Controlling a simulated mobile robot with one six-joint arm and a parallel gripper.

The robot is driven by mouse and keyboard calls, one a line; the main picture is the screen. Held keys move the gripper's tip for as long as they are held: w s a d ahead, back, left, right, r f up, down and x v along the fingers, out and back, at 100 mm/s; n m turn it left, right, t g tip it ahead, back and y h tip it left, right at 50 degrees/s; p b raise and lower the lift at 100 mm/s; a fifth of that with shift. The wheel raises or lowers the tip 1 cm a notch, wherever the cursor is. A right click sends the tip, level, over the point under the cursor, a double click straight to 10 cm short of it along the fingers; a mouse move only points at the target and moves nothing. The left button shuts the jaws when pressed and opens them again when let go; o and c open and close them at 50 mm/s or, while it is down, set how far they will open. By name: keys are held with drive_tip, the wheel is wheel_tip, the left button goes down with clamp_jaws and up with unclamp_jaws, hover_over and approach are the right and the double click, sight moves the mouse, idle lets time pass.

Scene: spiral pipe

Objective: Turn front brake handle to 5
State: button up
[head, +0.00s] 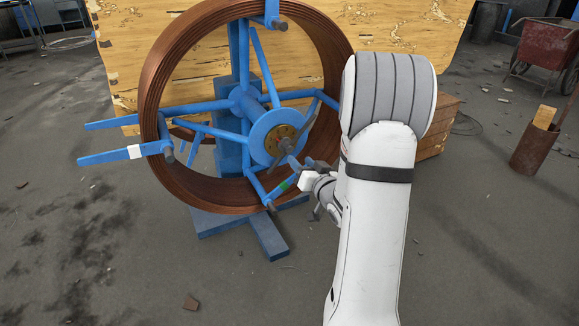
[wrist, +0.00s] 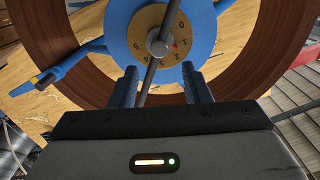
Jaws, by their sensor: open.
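The front brake handle (head: 306,127) is a thin grey bar through the hub of a yellow numbered dial (head: 275,138) on a blue disc. In the wrist view the handle (wrist: 150,80) runs from upper right to lower left. The dial (wrist: 140,37) shows numbers 0 to 5, with a small red mark close to the 1. My gripper (wrist: 160,73) is open, its two dark fingers on either side of the handle's lower part. Contact with either finger cannot be told. In the head view my gripper (head: 313,170) is near the dial, partly hidden by my arm.
A copper-brown pipe coil (head: 163,70) surrounds the blue spoked reel (head: 205,106), which stands on a blue base (head: 262,238). Wooden boards (head: 400,30) stand behind. A red cart (head: 548,45) and a rusty bin (head: 536,150) are at right. Floor at left is mostly clear.

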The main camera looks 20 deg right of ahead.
sight(290, 150)
drive_tip(key=w+b, duration=0.1)
drive_tip(key=w, duration=0.6)
drive_tip(key=shift+w+f+b, duration=0.2)
drive_tip(key=shift+w+b, duration=0.15)
drive_tip(key=shift+c, duration=0.3)
